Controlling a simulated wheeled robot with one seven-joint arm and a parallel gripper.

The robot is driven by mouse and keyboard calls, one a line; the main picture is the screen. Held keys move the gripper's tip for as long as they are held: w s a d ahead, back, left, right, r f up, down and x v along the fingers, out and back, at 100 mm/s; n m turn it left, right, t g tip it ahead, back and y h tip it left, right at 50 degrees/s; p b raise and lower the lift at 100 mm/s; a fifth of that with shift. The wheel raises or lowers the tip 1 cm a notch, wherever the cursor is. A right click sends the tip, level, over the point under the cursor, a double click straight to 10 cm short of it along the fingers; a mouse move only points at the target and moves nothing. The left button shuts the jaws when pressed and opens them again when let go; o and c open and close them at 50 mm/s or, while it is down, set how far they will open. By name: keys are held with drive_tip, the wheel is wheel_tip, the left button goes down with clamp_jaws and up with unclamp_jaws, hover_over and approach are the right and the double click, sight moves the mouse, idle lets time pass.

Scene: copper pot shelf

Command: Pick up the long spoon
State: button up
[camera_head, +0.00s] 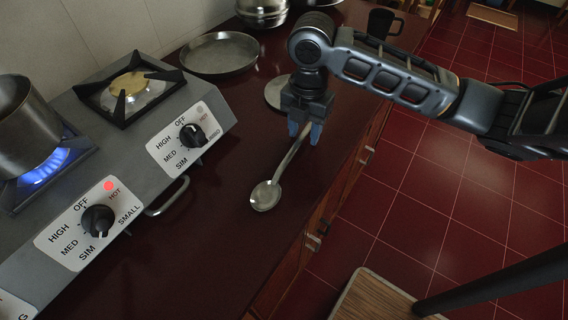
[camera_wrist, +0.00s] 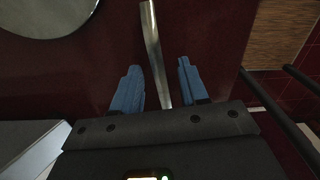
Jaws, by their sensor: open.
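The long spoon (camera_head: 266,194) is metal and lies on the dark red counter, its bowl toward the front and its handle running back under my gripper. My gripper (camera_head: 305,131) has blue fingers and is open above the handle. The spoon's bowl is out of the wrist view. I cannot tell how far the fingertips are above the handle.
A stove (camera_head: 150,150) with a lit burner and a pot (camera_head: 22,128) stands on the left. A round metal pan (camera_head: 220,53) and a smaller round metal disc (camera_head: 274,92) lie behind the spoon. A black mug (camera_head: 381,22) stands at the back. Counter (camera_head: 215,235) in front is clear.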

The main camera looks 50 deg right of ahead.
clamp_jaws()
idle(0.3)
idle(0.3)
